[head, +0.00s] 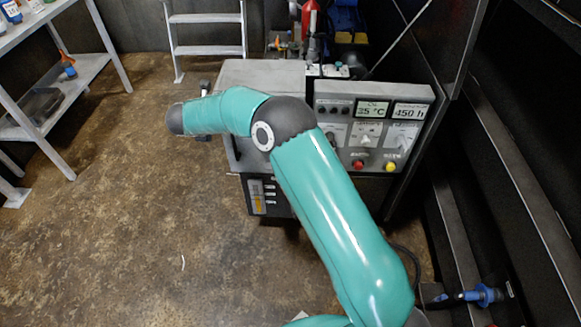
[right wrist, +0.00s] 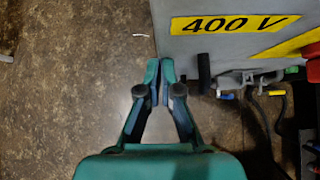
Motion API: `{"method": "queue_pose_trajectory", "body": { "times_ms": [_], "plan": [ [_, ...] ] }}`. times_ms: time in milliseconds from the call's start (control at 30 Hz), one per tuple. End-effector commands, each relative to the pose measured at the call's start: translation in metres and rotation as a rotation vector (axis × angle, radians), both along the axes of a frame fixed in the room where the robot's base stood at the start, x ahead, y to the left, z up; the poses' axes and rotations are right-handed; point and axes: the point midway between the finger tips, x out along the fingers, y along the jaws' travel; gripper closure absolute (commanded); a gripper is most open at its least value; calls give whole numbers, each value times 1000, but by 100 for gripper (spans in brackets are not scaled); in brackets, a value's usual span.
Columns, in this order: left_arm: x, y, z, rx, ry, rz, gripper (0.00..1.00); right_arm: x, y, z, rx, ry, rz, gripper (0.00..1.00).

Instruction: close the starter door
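In the right wrist view a flat grey panel (right wrist: 230,40) with a yellow "400 V" label lies at the upper right. It looks like the starter door, but I cannot tell how far open it stands. A short black handle-like bar (right wrist: 204,73) is at its lower edge. My right gripper (right wrist: 159,66) is left of this bar and apart from it, with fingertips together and nothing visible between them. My left gripper is not in view.
A control panel (head: 372,125) with displays and buttons faces front on the cabinet. Cables and coloured connectors (right wrist: 262,80) lie right of the bar. A white shelf (head: 70,85) stands at left, a step ladder (head: 207,50) behind.

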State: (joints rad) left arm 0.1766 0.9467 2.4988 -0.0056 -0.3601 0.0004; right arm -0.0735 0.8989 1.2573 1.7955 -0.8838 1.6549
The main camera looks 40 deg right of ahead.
Motion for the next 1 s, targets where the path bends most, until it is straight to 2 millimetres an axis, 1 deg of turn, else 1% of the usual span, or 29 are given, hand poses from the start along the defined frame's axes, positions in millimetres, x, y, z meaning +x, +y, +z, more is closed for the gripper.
{"method": "queue_pose_trajectory", "body": {
  "times_ms": [33, 167, 300, 333, 400, 600, 700, 900, 1000],
  "plan": [
    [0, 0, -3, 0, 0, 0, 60, 2, 0, 5, -5, -15, 4, 100],
    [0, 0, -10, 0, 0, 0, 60, -6, 13, 2, -3, -11, 7, 100],
    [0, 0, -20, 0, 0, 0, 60, -19, 39, -1, -2, -5, 15, 100],
    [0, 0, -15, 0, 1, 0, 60, -22, 41, 11, -1, -9, 13, 100],
    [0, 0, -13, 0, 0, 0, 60, -31, 49, 23, 0, -7, 12, 100],
    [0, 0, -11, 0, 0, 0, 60, -53, 70, 52, 0, -4, 13, 100],
    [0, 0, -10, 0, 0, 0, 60, -61, 77, 62, -1, -4, 12, 100],
    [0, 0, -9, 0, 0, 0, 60, -69, 84, 71, -1, -1, 10, 100],
    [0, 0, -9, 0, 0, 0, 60, -70, 82, 71, 0, 1, 5, 100]
  ]
}}
